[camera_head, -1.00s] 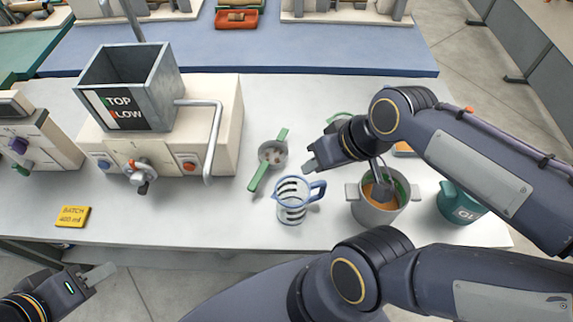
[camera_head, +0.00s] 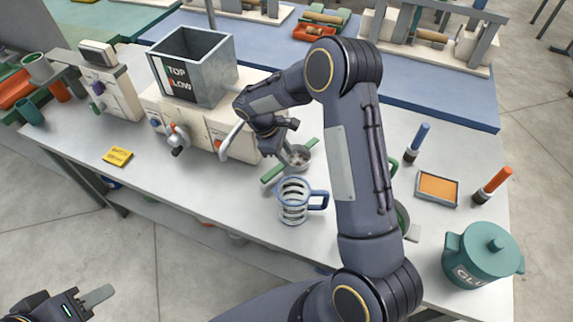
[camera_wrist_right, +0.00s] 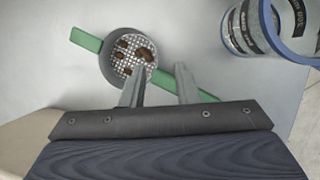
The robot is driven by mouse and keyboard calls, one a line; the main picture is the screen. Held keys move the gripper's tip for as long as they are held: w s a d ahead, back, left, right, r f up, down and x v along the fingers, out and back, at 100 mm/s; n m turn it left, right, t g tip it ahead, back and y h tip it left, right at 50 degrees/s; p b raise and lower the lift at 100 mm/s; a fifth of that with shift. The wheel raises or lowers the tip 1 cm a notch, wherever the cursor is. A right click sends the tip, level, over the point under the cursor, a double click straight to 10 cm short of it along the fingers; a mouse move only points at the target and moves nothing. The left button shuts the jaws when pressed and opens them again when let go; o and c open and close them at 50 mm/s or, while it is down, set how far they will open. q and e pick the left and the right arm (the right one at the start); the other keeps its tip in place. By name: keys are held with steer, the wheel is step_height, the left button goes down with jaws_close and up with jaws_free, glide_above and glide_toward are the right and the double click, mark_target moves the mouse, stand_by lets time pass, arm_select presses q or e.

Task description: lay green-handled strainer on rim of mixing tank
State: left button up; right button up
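The green-handled strainer (camera_head: 301,157) lies on the white table beside the measuring jug. Its mesh bowl (camera_wrist_right: 127,58) holds several brown lumps, and green handles stick out on both sides. My right gripper (camera_head: 287,139) is at the strainer. In the right wrist view its two fingers (camera_wrist_right: 160,84) are apart, with one green handle (camera_wrist_right: 160,78) showing between and beyond them; contact is not clear. My left gripper (camera_head: 97,297) is at the lower left, away from the table's things.
A blue-handled measuring jug (camera_head: 293,203) stands close to the strainer; it also shows in the right wrist view (camera_wrist_right: 262,30). The machine with a grey hopper (camera_head: 195,75) is behind left. A teal glue pot (camera_head: 482,255), orange pad (camera_head: 436,189) and two upright handled tools are right.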

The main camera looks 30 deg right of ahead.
mark_target(291, 161)
steer(key=x, duration=0.2)
steer(key=p+x, duration=0.1)
steer(key=x, duration=0.1)
steer(key=p+x, duration=0.1)
steer(key=x, duration=0.1)
steer(key=shift+w+d+f, duration=0.2)
steer(key=shift+d+f, duration=0.05)
steer(key=shift+d, duration=0.15)
steer(key=shift+d+f, duration=0.15)
steer(key=shift+f, duration=0.25)
jaws_close()
